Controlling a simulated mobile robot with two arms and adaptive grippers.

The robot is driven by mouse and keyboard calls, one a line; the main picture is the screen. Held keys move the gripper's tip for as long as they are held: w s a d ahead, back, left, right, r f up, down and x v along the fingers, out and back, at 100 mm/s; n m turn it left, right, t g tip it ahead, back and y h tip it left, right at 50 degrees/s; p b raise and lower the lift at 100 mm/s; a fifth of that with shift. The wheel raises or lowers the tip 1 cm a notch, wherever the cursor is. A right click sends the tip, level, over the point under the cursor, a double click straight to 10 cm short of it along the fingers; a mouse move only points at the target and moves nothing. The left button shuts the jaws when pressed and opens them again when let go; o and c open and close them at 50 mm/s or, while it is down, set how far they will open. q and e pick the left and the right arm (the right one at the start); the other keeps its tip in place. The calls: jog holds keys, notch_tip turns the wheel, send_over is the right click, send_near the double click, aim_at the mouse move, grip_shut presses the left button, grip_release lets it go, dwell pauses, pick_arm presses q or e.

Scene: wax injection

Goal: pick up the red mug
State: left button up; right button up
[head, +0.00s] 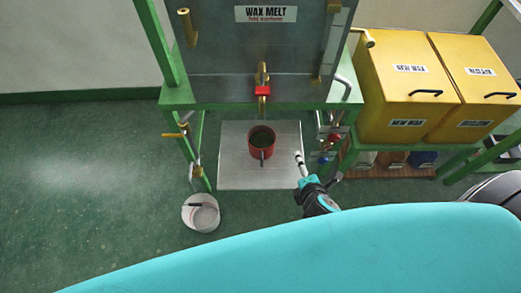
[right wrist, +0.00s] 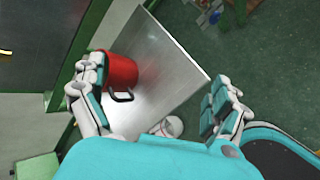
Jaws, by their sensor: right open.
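The red mug (head: 255,151) stands upright on a square metal plate (head: 232,172) below the wax melt tank, its handle toward me. It looks dark inside. My right gripper (head: 299,157) is to the right of the mug, apart from it in the head view. In the right wrist view, the gripper (right wrist: 156,95) is open, with the mug (right wrist: 123,70) beyond the left finger, which covers part of its left side. The mug's dark handle (right wrist: 119,97) faces the gap between the fingers. Nothing is held. My left gripper is not in view.
The wax melt tank (head: 215,60) on a green frame (head: 190,97) overhangs the plate, with a red-handled spout (head: 262,90) above the mug. A white bucket (head: 201,213) stands on the floor to the left. Yellow bins (head: 405,85) fill the right side.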

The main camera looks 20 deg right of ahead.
jog(key=w+a+r+n+t+y, duration=0.1)
jog(key=w+a+r+n+t, duration=0.1)
jog(key=n, duration=0.5)
jog(key=n+t+y, duration=0.2)
jog(key=n+y, duration=0.1)
jog(key=n, duration=0.8)
send_near(257, 131)
jog(key=shift+b+x, duration=0.75)
jog(key=shift+x, duration=1.75)
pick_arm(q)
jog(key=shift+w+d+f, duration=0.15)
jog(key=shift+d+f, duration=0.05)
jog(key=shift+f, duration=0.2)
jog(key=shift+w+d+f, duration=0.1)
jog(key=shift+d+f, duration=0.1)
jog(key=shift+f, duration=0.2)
pick_arm(e)
jog(key=c, duration=1.3)
jog(key=shift+c, duration=0.8)
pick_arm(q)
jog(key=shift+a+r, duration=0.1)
pick_arm(e)
jog(key=shift+r, duration=0.15)
